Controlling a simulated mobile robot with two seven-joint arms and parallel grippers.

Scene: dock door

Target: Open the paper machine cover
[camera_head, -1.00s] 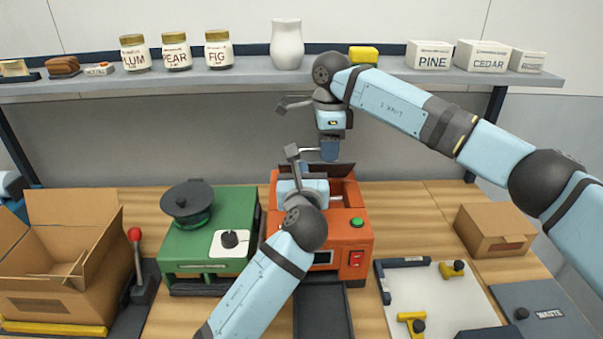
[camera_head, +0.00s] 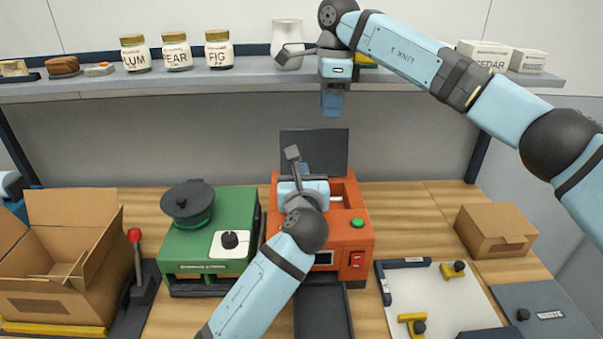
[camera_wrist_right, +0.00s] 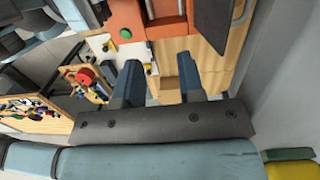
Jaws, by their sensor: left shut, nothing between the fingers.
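The orange paper machine (camera_head: 355,235) stands on the wooden bench, with a green button and a red switch on its front. Its dark cover (camera_head: 315,150) stands upright along the rear edge, so the top opening shows. My left gripper (camera_head: 304,170) is shut and empty over the machine's top, in front of the cover; the arm hides part of the machine. My right gripper (camera_head: 333,103) is above the cover and apart from it. Its fingers are spread with nothing between them in the right wrist view (camera_wrist_right: 160,80), where the orange machine (camera_wrist_right: 165,28) and dark cover (camera_wrist_right: 210,30) show beyond.
A green machine (camera_head: 215,250) with a black round top stands left of the orange one. A shelf (camera_head: 180,84) with jars, a vase and boxes runs behind, near my right arm. An open carton (camera_head: 45,300) is at left, a closed box (camera_head: 495,232) at right.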

